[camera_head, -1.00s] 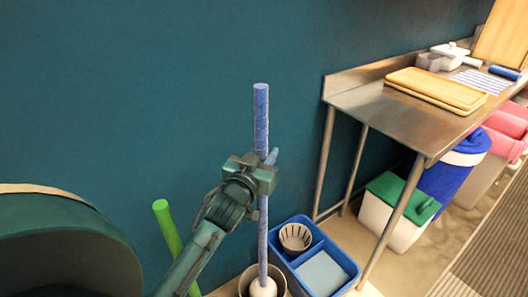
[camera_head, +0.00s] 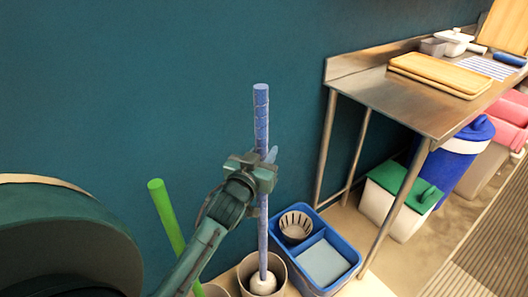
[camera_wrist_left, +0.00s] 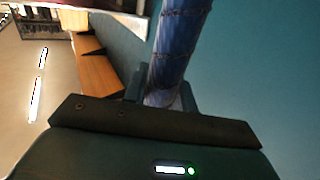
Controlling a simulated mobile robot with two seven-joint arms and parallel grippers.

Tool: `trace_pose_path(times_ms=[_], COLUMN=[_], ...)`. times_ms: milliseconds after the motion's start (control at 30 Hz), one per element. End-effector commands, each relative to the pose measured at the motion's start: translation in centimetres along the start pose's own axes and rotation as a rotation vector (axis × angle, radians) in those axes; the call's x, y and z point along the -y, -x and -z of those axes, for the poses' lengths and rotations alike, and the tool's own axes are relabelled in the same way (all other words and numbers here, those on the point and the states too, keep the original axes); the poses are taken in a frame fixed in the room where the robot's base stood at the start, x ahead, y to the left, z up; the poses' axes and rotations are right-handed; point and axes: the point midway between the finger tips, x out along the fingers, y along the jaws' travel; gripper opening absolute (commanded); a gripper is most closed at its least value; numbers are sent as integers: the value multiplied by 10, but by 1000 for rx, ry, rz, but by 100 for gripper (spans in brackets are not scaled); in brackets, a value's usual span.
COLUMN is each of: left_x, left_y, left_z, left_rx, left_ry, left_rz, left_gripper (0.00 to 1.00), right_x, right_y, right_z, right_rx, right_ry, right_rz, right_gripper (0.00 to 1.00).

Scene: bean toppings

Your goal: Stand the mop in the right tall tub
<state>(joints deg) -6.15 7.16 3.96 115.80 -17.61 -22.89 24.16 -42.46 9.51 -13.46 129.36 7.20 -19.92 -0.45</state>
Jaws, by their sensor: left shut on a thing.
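The mop has a blue handle (camera_head: 261,118) and a white round head (camera_head: 263,284). It stands close to upright. My left gripper (camera_head: 252,172) is shut around the handle about midway up. The handle also shows between the fingers in the left wrist view (camera_wrist_left: 175,45). The mop head is within the rim of the right tall tub (camera_head: 281,271). I cannot tell whether it touches the bottom. The left tall tub (camera_head: 215,291) is partly cut off at the lower edge. My right gripper is not in view.
A green stick (camera_head: 166,215) leans beside my left arm. A blue divided bin (camera_head: 346,268) with a grey basket (camera_head: 296,227) stands right of the tubs. A metal table (camera_head: 400,105) and a green-lidded bin (camera_head: 395,215) are further right. The teal wall is behind.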

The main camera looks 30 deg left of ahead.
Motion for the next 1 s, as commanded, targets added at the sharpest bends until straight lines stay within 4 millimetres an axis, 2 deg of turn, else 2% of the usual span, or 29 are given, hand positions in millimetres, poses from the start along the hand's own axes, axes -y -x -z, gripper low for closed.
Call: trace_pose_path(times_ms=[133,167,467,767,867,1000], left_x=[0,0,0,0,0,0], left_y=[0,0,0,3,14,42], left_z=[2,2,1,-1,-2,-2], left_rx=[-4,-4,-2,4,4,5], left_ry=[0,0,0,1,2,1], left_rz=[0,0,0,0,0,0], left_gripper=[4,28,52,52,52,52], right_x=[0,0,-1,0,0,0], right_y=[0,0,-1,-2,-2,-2], right_z=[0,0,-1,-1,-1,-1], right_rx=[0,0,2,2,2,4], right_ry=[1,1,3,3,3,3], right_rz=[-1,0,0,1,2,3], right_gripper=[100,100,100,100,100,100])
